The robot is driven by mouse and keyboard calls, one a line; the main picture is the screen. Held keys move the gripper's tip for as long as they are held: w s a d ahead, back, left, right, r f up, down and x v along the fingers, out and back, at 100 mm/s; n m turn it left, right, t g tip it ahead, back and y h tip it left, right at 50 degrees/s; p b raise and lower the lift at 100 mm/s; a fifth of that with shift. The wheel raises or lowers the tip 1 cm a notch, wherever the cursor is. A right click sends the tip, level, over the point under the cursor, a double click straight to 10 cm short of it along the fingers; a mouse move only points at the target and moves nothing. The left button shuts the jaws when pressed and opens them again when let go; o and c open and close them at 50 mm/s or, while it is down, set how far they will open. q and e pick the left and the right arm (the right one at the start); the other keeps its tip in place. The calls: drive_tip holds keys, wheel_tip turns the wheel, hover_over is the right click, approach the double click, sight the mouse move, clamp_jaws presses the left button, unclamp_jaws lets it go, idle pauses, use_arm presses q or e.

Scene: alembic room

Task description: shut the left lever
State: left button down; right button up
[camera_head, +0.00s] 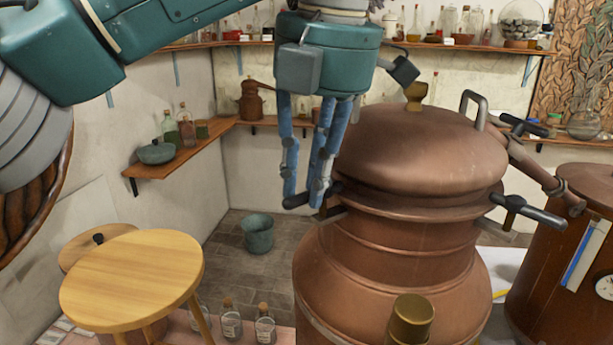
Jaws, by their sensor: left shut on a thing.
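A large copper still (400,245) stands at the centre right, with a domed lid (420,150). The left lever (297,201) has a dark handle and sticks out from the left side of the still's neck, just below the lid. My left gripper (306,194) comes down from above with its blue fingers around the lever's handle, shut on it. The fingers hide part of the handle. A matching right lever (528,210) sticks out on the right side of the neck. My right gripper is out of view.
A round wooden stool (132,280) stands at the lower left, with small corked bottles (231,322) beside it. A bucket (257,233) is on the tiled floor. A second copper vessel (560,250) is at the right. Shelves (190,155) with glassware line the walls.

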use_arm(q)
drive_tip(key=c, duration=1.6)
unclamp_jaws()
drive_tip(key=shift+o, duration=0.2)
drive_tip(key=shift+r, duration=0.1)
wheel_tip(320, 180, up, 7)
drive_tip(key=s, duration=0.1)
drive_tip(key=shift+d+r, duration=0.15)
drive_tip(key=shift+d, duration=0.3)
drive_tip(key=shift+s, duration=0.1)
